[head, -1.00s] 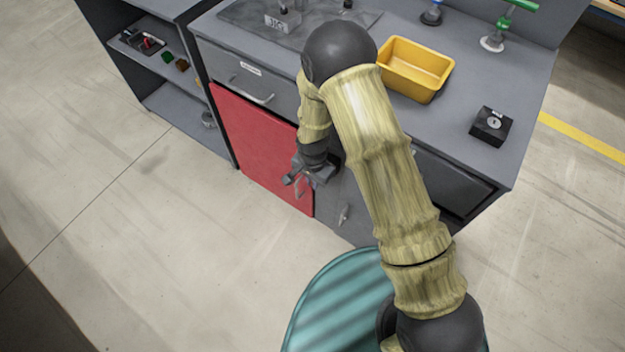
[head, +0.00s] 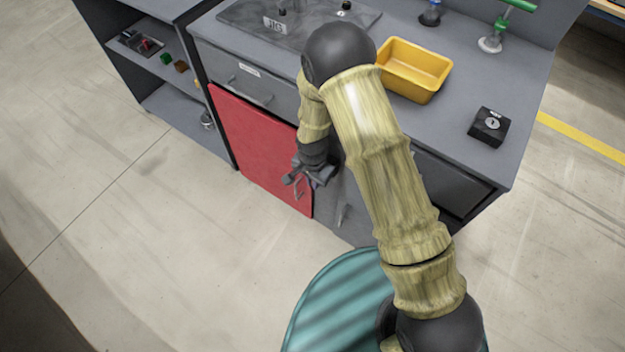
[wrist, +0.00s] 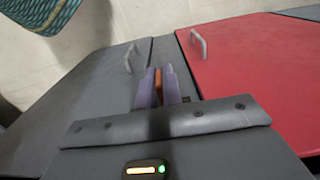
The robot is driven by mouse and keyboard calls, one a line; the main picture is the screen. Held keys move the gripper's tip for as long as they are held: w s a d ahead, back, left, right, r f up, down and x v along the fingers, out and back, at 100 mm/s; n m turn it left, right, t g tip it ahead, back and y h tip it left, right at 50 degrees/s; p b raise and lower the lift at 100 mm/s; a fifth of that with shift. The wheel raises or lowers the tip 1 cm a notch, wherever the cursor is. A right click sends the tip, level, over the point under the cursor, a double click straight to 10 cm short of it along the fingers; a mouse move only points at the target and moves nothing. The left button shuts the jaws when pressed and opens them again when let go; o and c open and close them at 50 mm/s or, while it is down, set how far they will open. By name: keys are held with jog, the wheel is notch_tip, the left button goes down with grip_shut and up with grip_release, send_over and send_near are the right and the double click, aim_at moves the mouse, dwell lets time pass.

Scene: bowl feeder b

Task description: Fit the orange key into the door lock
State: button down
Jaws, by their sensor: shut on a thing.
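My gripper (wrist: 158,84) is shut on the orange key (wrist: 158,92), which shows as a narrow orange strip between the two purple-grey fingers in the wrist view. In the head view my gripper (head: 322,177) is low in front of the cabinet, near the border of the red door (head: 255,145) and the grey door (head: 347,200). The wrist view shows the grey door (wrist: 95,100) on the left and the red door (wrist: 255,60) on the right. I cannot make out a lock on either door; the gripper covers part of this area. The key's tip cannot be told clearly.
A black box with a round silver face (head: 490,126) stands on the worktop, right of a yellow tray (head: 440,74). Bar handles stick out from the red door (wrist: 198,44) and the grey door (wrist: 130,58). Open shelves (head: 185,110) stand at left; the floor in front is clear.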

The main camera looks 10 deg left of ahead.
jog(key=shift+w+d+p, duration=0.25)
jog(key=shift+w+d, duration=0.1)
jog(key=shift+w, duration=0.4)
jog(key=shift+w+d+p, duration=0.25)
jog(key=shift+w+d, duration=0.05)
jog(key=shift+w, duration=0.4)
dwell(5.2)
jog(key=c, duration=1.5)
grip_release()
